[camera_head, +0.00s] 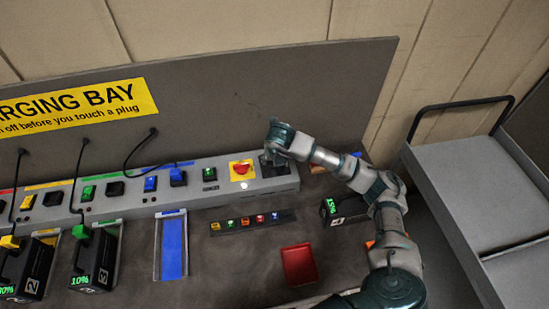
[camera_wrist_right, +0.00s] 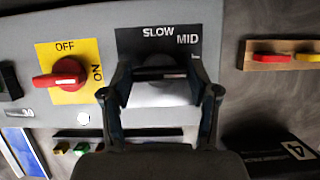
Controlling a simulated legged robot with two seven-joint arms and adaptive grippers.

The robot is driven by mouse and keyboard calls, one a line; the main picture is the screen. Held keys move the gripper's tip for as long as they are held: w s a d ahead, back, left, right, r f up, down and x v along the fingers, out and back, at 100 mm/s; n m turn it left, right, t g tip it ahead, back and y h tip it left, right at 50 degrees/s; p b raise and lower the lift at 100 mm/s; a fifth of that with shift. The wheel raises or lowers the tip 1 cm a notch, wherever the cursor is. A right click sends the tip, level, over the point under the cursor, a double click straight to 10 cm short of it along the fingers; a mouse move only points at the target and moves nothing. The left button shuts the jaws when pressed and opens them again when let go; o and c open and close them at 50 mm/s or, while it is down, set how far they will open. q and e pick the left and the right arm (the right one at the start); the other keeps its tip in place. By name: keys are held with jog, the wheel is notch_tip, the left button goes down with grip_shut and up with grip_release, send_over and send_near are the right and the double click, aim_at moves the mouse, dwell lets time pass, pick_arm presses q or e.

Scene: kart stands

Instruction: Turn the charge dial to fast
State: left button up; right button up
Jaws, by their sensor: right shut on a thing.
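The charge dial (camera_wrist_right: 160,73) sits on a black plate (camera_wrist_right: 130,42) marked SLOW and MID in the right wrist view. A third label at the plate's right edge is mostly hidden by a finger. My right gripper (camera_wrist_right: 160,85) is shut on the dial, a finger on each side. Where the dial points cannot be made out. In the head view my right gripper (camera_head: 277,150) reaches the right end of the grey console (camera_head: 270,185) and covers most of the dial. My left gripper is not in view.
A red rotary switch (camera_head: 241,169) on a yellow OFF/ON plate sits just left of the dial. Battery packs (camera_head: 95,262), a blue-floored bay (camera_head: 172,247) and a red tray (camera_head: 299,264) are on the bench. A grey cart (camera_head: 465,170) stands at the right.

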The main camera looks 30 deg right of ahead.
jog(key=o, duration=1.1)
jog(key=shift+s+f, duration=0.1)
jog(key=shift+f, duration=0.1)
jog(key=shift+o, duration=0.2)
jog(key=shift+r, duration=0.4)
jog(key=v, duration=1.1)
jog(key=shift+s, duration=0.2)
